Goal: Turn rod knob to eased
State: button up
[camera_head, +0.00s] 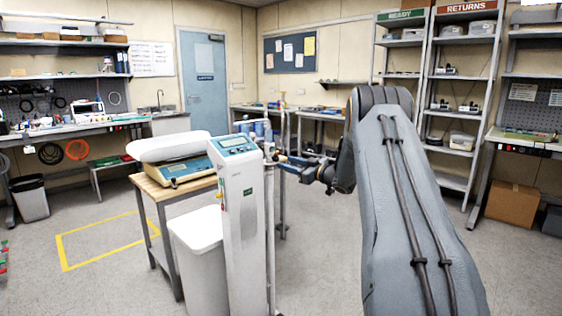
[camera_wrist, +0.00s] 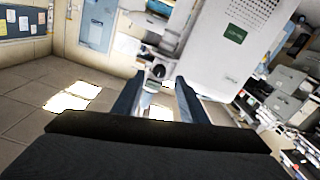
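The tall white infusion pump (camera_head: 243,235) stands upright beside a thin vertical rod (camera_head: 270,230) in the head view. In the wrist view the pump's pale, vented casing (camera_wrist: 228,50) fills the upper right. A small dark round rod knob (camera_wrist: 157,71) sits on a light clamp at the rod. My gripper (camera_wrist: 160,80) points at it with two blue fingers spread apart, one on each side of the knob near the tips. I see no clear contact. In the head view my gripper (camera_head: 285,161) is level with the pump's upper part, close to the rod; the knob is unclear there.
A wooden-topped cart (camera_head: 160,190) with a scale (camera_head: 185,170) stands left of the pump. A white bin (camera_head: 200,250) stands in front of it. Shelving (camera_head: 460,110) lines the right wall. The floor at the left (camera_head: 105,270) is open.

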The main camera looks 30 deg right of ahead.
aim_at(277, 160)
jog(key=shift+x, duration=2.35)
grip_shut()
